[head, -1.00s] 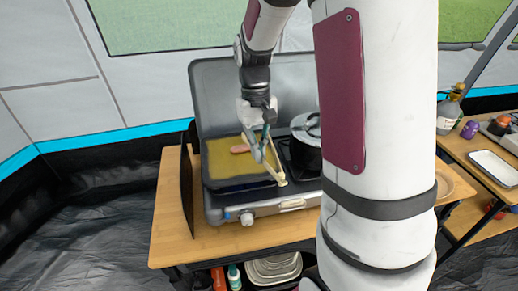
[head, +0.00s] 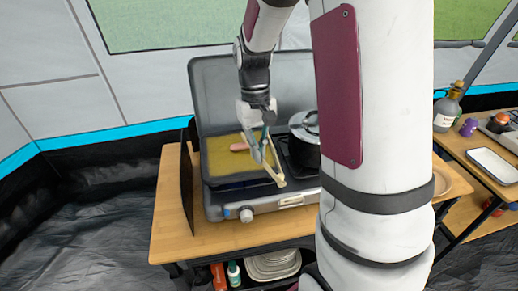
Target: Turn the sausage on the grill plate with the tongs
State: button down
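The sausage (head: 239,146) lies on the yellowish grill plate (head: 222,170), on the left half of the camping stove (head: 212,207). It is pinkish brown, and its right end is close to the gripper and tongs. The pale tongs (head: 275,172) slant across the right side of the plate, with their lower end over the stove's front edge. My gripper (head: 262,152) is over the plate's right part, at the tongs, and appears closed around them. The exact finger contact is small and partly hidden. I cannot tell whether the tongs touch the sausage.
A lidded pot (head: 305,150) stands on the stove's right burner, close to the gripper. The raised stove lid (head: 215,95) is behind. My arm hides the table's right part. A side table on the right holds a bottle (head: 446,112) and a white tray (head: 494,164).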

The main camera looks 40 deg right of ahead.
jog(key=shift+s+a+r+p, duration=0.1)
jog(key=shift+s+a+p, duration=0.1)
jog(key=shift+s+p, duration=0.4)
jog(key=shift+s+a+p, duration=0.2)
jog(key=shift+s+p, duration=0.35)
jog(key=shift+p, duration=0.05)
dwell(1.6)
notch_tip(320, 180, up, 7)
jog(key=p, duration=0.3)
dwell(0.8)
